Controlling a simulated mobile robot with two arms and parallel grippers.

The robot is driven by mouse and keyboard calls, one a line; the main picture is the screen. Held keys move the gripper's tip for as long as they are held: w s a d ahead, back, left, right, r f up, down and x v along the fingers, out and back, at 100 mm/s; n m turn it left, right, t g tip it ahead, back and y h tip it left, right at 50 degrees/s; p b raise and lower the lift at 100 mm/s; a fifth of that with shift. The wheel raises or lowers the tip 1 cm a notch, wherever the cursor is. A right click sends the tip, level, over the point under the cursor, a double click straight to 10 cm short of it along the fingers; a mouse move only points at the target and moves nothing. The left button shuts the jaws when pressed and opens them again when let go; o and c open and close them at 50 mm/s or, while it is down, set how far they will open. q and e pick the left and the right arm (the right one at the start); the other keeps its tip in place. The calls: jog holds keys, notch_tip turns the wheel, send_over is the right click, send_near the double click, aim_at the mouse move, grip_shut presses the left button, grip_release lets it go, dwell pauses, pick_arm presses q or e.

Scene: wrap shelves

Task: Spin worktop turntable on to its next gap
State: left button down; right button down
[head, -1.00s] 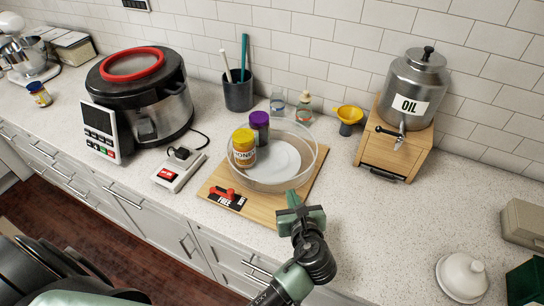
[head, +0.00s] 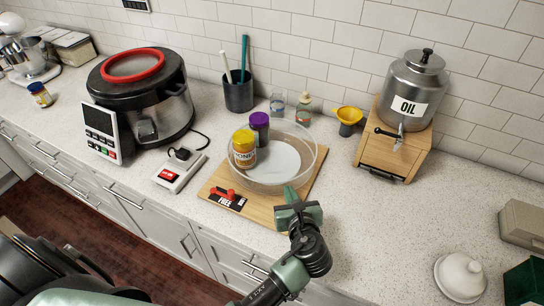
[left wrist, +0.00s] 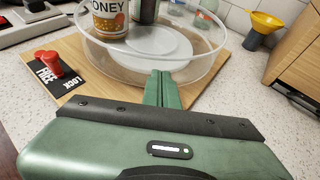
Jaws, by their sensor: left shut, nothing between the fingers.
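The turntable (head: 262,182) is a clear round tray with a raised see-through rim and a pale disc inside, on a wooden board (head: 212,187). A honey jar (head: 244,149) with a yellow lid and a purple-lidded jar (head: 259,128) stand in its back left part; the front and right of it are bare. A red lever (head: 224,194) lies on a black FREE/LOCK plate (head: 228,201), at the FREE end. My left gripper (head: 287,190) is shut and empty, its tips at the tray's front rim; it also shows in the left wrist view (left wrist: 163,75). I cannot tell whether they touch.
A cooker (head: 140,95) and a red-switched power box (head: 180,170) stand to the left. An oil dispenser (head: 405,110), a yellow funnel (head: 348,115) and small bottles (head: 304,106) stand behind. A white lidded dish (head: 461,277) is at the right. The counter between is clear.

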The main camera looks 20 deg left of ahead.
aim_at(272, 188)
pick_arm(q)
jog(key=shift+s+a+r+p, duration=0.1)
jog(key=shift+s+a+p, duration=0.4)
jog(key=shift+p, duration=0.2)
jog(key=shift+s+a, duration=0.3)
jog(key=shift+s, duration=0.05)
jog(key=shift+p, duration=0.35)
jog(key=shift+s+a+p, duration=0.2)
jog(key=shift+a+p, duration=0.35)
jog(key=shift+a, duration=0.15)
jog(key=shift+s+a, duration=0.15)
jog(key=shift+a, duration=0.25)
jog(key=shift+d, duration=0.1)
